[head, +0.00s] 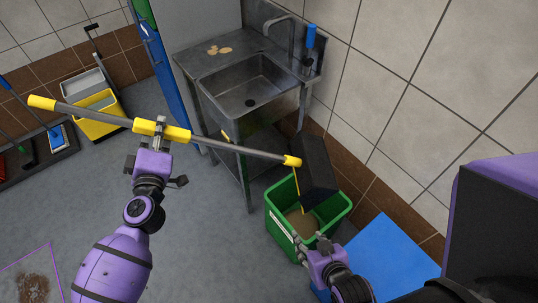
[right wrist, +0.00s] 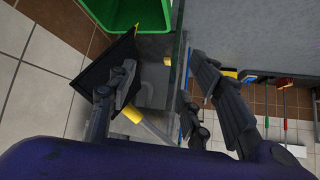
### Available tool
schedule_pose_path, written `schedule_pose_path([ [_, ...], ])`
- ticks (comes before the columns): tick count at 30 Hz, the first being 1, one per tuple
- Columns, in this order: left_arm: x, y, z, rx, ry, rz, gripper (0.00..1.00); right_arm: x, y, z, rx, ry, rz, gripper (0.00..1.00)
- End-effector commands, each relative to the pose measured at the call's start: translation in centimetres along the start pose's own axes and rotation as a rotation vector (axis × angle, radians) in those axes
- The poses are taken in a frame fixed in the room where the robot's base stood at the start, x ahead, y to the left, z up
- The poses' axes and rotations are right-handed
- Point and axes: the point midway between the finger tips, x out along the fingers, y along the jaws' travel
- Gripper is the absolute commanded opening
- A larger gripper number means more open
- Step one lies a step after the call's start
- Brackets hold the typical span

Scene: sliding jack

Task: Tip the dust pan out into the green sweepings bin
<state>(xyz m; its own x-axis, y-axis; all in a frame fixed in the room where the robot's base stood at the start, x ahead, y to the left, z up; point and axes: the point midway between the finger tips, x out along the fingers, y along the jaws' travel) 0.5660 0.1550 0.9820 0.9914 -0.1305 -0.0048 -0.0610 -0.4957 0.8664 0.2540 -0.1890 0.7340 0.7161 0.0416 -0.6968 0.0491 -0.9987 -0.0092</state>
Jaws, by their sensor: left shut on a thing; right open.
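The dust pan has a black pan (head: 318,165) on a long grey handle with yellow grips. The pan hangs steeply tilted over the green sweepings bin (head: 345,205), its yellow-edged side toward the bin's inside. Brownish sweepings (head: 303,222) show in the bin. My left gripper (head: 161,128) is shut on the handle's yellow middle grip. My right gripper (head: 310,241) is open and empty by the bin's front rim. In the right wrist view, the black pan (right wrist: 105,72) and green bin (right wrist: 155,17) appear beyond the open fingers; I cannot tell whether the pan touches the bin.
A steel sink (head: 248,85) stands behind the bin, with brown bits (head: 219,50) on its counter. A blue panel (head: 385,258) lies right of the bin. A yellow mop bucket (head: 100,118) stands at left. A dirt patch (head: 34,288) marks the floor at lower left.

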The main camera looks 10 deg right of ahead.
Motion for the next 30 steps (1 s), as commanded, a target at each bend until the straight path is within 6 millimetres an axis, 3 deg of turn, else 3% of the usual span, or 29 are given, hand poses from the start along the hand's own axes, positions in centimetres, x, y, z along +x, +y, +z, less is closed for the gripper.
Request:
schedule_pose_path([
  [12, -3.0, -2.4, -4.6, -0.006, 0.001, 0.003, 0.00, -0.3, 0.0, 0.4, 0.004, -0.006, 0.002, 0.46],
  [30, -7.4, -6.7, -10.7, -0.007, -0.002, -0.005, 0.00, -0.4, 0.6, 4.6, 0.007, -0.064, 0.017, 0.46],
])
